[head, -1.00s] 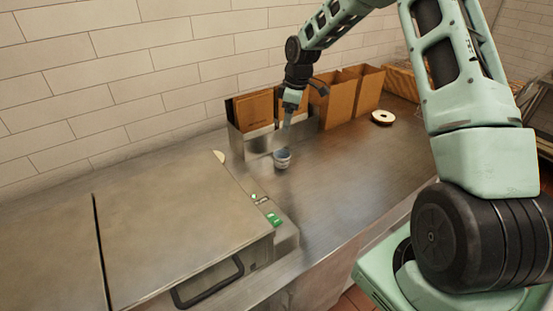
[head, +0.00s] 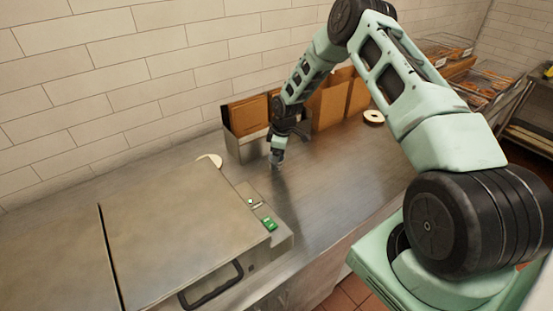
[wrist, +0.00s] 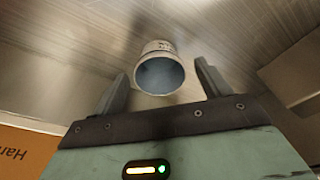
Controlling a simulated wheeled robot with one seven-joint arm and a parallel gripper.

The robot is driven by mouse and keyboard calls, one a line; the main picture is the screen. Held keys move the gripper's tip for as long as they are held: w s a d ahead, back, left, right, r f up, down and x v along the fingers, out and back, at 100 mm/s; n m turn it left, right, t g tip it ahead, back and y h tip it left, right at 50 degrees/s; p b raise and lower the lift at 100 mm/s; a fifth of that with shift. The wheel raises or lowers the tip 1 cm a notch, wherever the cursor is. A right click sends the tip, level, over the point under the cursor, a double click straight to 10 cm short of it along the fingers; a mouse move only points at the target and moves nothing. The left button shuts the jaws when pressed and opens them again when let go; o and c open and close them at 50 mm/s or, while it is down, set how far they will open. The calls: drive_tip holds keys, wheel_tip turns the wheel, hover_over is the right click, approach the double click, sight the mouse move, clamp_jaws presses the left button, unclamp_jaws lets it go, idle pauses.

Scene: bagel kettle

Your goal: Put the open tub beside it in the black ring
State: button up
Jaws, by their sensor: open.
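The open tub (wrist: 160,72) is a small whitish cup with a blue-grey inside, its mouth facing the wrist camera. It stands on the metal counter. In the head view I cannot make it out; my gripper (head: 276,164) seems to cover it. My gripper is low at the counter and open. In the wrist view the fingers of my gripper (wrist: 161,72) lie on either side of the tub, with a visible gap on each side. No clear black ring shows; a round white piece with a dark centre (head: 374,117) lies at the back right.
A metal holder with brown boxes (head: 246,147) stands just behind my gripper, and more brown boxes (head: 333,102) stand to its right. A metal-lidded machine (head: 170,235) fills the left front. The counter (head: 335,175) right of my gripper is clear.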

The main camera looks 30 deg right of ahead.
drive_tip(key=shift+a+f, duration=0.1)
drive_tip(key=shift+f, duration=0.55)
drive_tip(key=c, duration=1.1)
drive_tip(key=shift+w+r, duration=0.1)
